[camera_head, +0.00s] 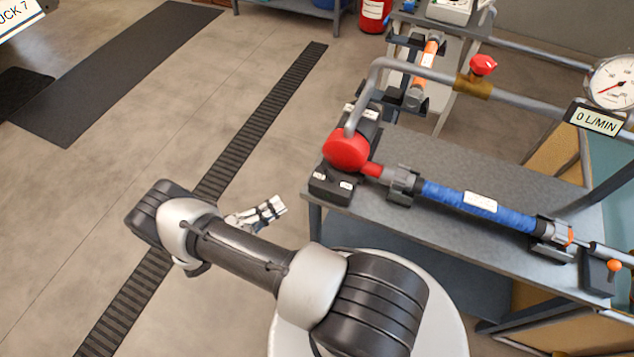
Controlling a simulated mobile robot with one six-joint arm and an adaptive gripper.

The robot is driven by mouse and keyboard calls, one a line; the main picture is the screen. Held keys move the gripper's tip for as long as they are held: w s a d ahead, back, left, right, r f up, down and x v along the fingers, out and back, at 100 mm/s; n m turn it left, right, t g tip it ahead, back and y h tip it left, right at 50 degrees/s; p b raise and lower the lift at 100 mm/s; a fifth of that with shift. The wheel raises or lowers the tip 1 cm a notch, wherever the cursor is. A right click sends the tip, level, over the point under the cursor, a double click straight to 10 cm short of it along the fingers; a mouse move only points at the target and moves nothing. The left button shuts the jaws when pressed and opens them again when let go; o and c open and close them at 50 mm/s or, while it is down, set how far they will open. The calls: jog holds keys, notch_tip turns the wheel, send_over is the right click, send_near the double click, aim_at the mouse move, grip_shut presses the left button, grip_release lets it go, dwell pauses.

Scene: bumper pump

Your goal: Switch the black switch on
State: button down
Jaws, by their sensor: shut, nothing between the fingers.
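My gripper (278,207) is small in the head view, left of the grey bench (440,160) and apart from it. It is shut and empty, pointing right toward the bench. A black box (328,186) with small white labels sits at the bench's near left corner, below a red round pump part (346,150). Another black block with a white label (362,112) stands behind the red part. I cannot tell which of these carries the black switch, or its position. A black block with an orange-knobbed lever (613,266) stands at the bench's right end.
A blue hose (470,198) runs along the bench to the right. Grey pipes, a red valve handle (483,65), a gauge (612,84) and a "0 L/MIN" display (596,119) stand behind. The floor (110,190) left of the bench is clear.

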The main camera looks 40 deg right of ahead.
aim_at(329, 175)
jog(key=shift+s+f+n+t+h, duration=0.2)
jog(key=shift+f+n+t, duration=0.05)
jog(key=shift+f+n, duration=0.25)
jog(key=shift+s+f+n+t+h, duration=0.15)
jog(key=shift+f+n+t+h, duration=0.1)
jog(key=shift+f+n, duration=0.2)
jog(key=shift+d, duration=0.1)
jog(key=x, duration=1.4)
jog(key=shift+s+f+b, duration=0.1)
jog(key=shift+s+b, duration=0.05)
jog(key=shift+b, duration=0.15)
jog(key=shift+m, duration=0.25)
jog(key=shift+m+g+y+p, duration=0.3)
jog(key=shift+m+y+p, duration=0.1)
jog(key=shift+m+y, duration=0.15)
jog(key=shift+s+d+r+m+y+p, duration=0.1)
jog(key=shift+r+m+y+p, duration=0.1)
jog(key=shift+m, duration=0.2)
jog(key=shift+s+r+m+y+p, duration=0.1)
jog(key=shift+m+y+p, duration=0.1)
jog(key=shift+m, duration=0.15)
